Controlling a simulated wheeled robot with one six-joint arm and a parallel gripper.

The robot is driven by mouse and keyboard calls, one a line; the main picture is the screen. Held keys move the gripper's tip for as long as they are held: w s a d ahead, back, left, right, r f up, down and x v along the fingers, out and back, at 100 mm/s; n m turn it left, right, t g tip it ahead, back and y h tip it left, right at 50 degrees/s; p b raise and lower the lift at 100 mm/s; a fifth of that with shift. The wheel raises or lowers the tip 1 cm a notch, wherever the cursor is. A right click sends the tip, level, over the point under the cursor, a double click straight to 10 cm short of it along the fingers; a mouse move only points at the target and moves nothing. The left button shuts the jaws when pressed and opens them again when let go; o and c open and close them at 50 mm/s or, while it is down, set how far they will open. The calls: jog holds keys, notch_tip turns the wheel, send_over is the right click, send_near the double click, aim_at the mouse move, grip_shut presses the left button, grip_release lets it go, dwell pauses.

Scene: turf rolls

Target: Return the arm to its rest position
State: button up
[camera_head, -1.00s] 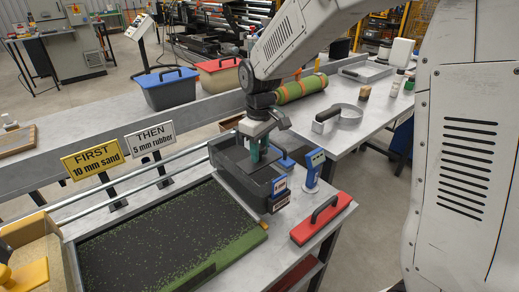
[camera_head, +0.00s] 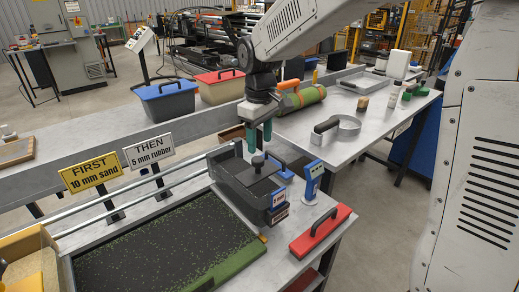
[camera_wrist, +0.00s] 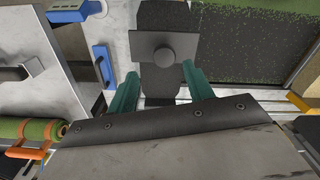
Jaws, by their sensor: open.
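My gripper (camera_head: 259,135) is open and empty, with its two green fingers pointing down. My arm reaches in from the upper right.
A dark tray with green specks (camera_head: 160,245) lies at the front. A red float (camera_head: 320,231) and a blue-and-white device (camera_head: 312,181) stand to the right. A rolled green turf (camera_head: 300,100) lies behind. Blue (camera_head: 167,98) and red (camera_head: 219,87) bins stand at the back.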

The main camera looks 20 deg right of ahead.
jog(key=shift+r, duration=0.2)
jog(key=s+d+r+m, duration=0.1)
jog(key=s+d+m, duration=0.1)
jog(key=s, duration=0.8)
jog(key=s+d+r+m+t, duration=0.1)
jog(key=s+d+m, duration=0.2)
jog(key=s, duration=0.7)
jog(key=s+d+r+m, duration=0.1)
jog(key=s+d, duration=0.3)
jog(key=s, duration=0.6)
jog(key=shift+m, duration=0.8)
